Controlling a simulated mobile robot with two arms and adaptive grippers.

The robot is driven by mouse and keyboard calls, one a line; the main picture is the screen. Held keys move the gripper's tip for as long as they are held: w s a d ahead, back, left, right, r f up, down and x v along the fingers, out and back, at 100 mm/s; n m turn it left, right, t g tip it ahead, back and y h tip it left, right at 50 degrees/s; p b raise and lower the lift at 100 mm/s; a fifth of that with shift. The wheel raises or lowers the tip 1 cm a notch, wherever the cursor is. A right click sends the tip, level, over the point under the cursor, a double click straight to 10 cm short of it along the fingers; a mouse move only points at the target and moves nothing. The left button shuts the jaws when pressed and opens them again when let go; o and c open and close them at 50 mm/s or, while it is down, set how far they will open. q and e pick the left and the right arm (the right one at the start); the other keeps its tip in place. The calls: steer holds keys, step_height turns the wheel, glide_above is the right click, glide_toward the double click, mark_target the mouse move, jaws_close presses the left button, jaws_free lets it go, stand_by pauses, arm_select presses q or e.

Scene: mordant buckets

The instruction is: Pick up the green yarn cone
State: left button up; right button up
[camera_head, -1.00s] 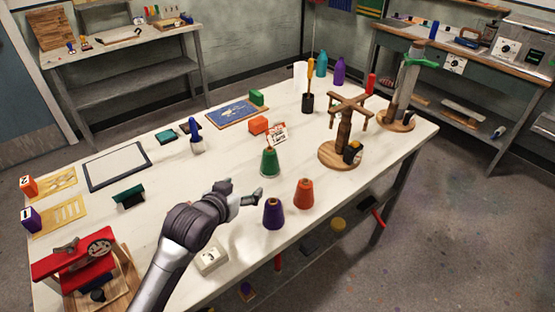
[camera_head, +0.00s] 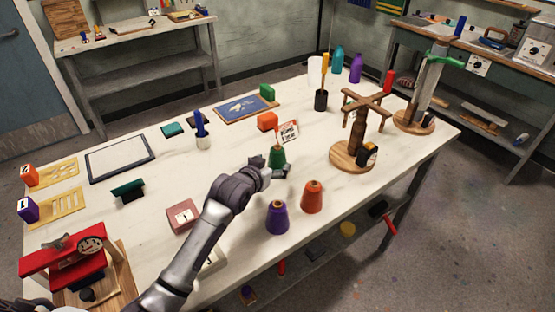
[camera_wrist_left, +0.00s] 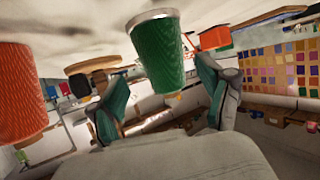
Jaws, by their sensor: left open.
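The green yarn cone (camera_head: 277,157) stands upright on the white table, between an orange block and the purple and orange cones. My left gripper (camera_head: 280,171) is at its near side and hides its lower part. In the left wrist view the green cone (camera_wrist_left: 160,52) appears between and just beyond the fingertips of my open left gripper (camera_wrist_left: 160,95). I cannot tell whether a finger touches it. The purple cone (camera_head: 277,218) and the orange cone (camera_head: 312,197) stand nearer the front edge. My right gripper is not in view.
A wooden yarn winder (camera_head: 352,154) stands to the right of the cones. A small sign card (camera_head: 289,132) and an orange block (camera_head: 267,121) are just behind the green cone. A pink box (camera_head: 183,216) lies left of my arm. The table's front edge is close to the purple cone.

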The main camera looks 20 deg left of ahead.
mark_target(274, 161)
arm_select(q)
steer(key=shift+p+x, duration=0.4)
steer(key=shift+x, duration=1.95)
steer(key=shift+a+r, duration=0.15)
steer(key=shift+a, duration=0.05)
steer(key=c, duration=1.3)
